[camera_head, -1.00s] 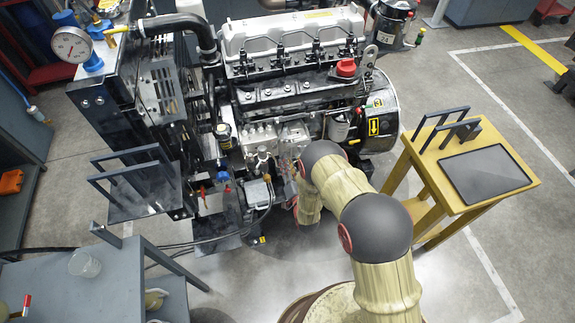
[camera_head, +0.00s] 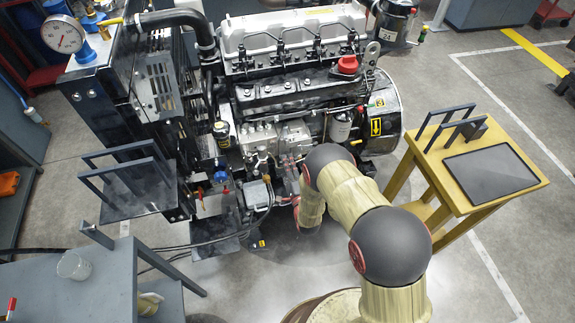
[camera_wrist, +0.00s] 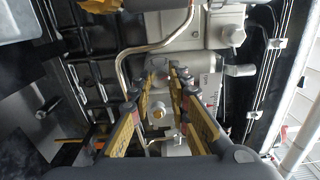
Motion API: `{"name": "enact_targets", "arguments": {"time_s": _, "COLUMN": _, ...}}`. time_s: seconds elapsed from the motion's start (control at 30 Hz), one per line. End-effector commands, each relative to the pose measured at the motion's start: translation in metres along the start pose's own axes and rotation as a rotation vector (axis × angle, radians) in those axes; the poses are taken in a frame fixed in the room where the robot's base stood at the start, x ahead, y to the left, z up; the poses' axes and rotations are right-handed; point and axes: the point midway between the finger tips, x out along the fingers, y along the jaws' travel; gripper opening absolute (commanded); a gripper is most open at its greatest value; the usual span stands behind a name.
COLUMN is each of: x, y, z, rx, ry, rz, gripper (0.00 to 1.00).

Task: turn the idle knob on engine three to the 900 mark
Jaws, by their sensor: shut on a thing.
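The 900 mark cannot be read in either view.
A bent metal pipe (camera_wrist: 125,65) runs close left of the fingers. A grey bench (camera_head: 100,285) with a clear beaker (camera_head: 74,266) is at the lower left. Open floor lies beyond the yellow table.

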Motion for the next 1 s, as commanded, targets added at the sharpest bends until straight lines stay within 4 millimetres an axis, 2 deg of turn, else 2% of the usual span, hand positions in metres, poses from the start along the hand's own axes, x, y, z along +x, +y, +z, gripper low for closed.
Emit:
{"name": "enact_targets", "arguments": {"time_s": 0.2, "x": 0.0002, "y": 0.0011, "z": -0.0009, "rx": 0.175, "ry": 0.002, "rz": 0.000, "gripper": 0.00}}
{"name": "enact_targets", "arguments": {"time_s": 0.5, "x": -0.0002, "y": 0.0012, "z": -0.0011, "rx": 0.333, "ry": 0.003, "rz": 0.002, "gripper": 0.00}}
{"name": "enact_targets", "arguments": {"time_s": 1.0, "x": -0.0003, "y": 0.0008, "z": -0.0013, "rx": 0.392, "ry": 0.003, "rz": 0.002, "gripper": 0.00}}
